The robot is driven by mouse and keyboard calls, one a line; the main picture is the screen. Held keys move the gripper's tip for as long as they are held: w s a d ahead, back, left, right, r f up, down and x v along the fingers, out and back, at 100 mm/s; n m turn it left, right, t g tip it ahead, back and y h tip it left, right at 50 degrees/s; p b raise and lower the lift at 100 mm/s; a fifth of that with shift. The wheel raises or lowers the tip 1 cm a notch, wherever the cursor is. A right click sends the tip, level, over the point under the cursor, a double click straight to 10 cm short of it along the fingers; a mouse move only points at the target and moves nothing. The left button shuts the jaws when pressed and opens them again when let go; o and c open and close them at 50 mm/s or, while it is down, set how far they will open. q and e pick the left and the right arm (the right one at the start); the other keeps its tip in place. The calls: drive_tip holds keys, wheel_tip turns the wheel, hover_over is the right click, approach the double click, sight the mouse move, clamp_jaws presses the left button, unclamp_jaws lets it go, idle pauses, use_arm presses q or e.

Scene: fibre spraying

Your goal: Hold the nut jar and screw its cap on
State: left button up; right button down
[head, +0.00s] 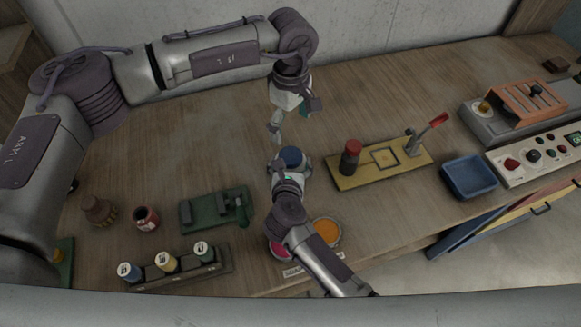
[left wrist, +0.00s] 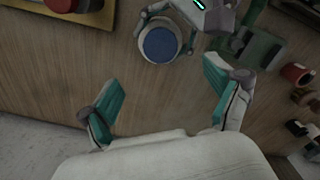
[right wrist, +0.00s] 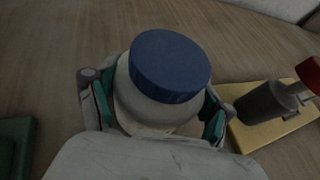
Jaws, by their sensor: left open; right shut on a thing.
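The nut jar is a pale, round jar (right wrist: 140,108) with a blue cap (right wrist: 170,65) sitting on its top in the right wrist view. I cannot tell how tightly the cap is screwed. The cap also shows in the head view (head: 291,155) and the left wrist view (left wrist: 159,44). My right gripper (head: 289,168) is shut around the jar's body, a finger on each side, below the cap. My left gripper (head: 293,118) is open and empty, behind and above the jar; its two spread fingers show in the left wrist view (left wrist: 160,85), apart from the cap.
A yellow plate with a black-and-red post (head: 350,158) and lever stands right of the jar. A green fixture (head: 215,210) stands left. A blue tray (head: 469,176) lies farther right. Round orange (head: 327,231) and pink dishes are near the front edge. The table behind is clear.

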idle(0.3)
unclamp_jaws()
drive_tip(key=v, duration=1.2)
drive_tip(key=shift+f, duration=0.1)
idle(0.3)
